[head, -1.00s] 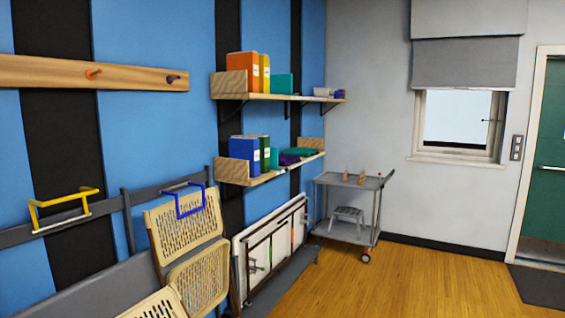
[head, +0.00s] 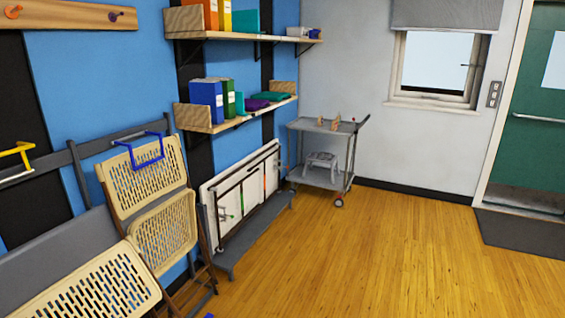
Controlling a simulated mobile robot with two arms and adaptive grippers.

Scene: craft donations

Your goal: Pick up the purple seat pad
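A flat purple item (head: 255,105), which looks like the purple seat pad, lies on the lower wall shelf (head: 262,114). It is between a small teal upright item and a flat teal item (head: 270,96) to its right. It is small in view, so its exact shape is hard to tell. Neither of my grippers shows in the head view.
Blue and green binders (head: 206,104) stand left on the lower shelf. Folding chairs (head: 160,215) hang along the left wall, with a folded white table (head: 242,188) beside them. A grey cart (head: 330,130) stands in the far corner. The wooden floor (head: 390,250) is clear.

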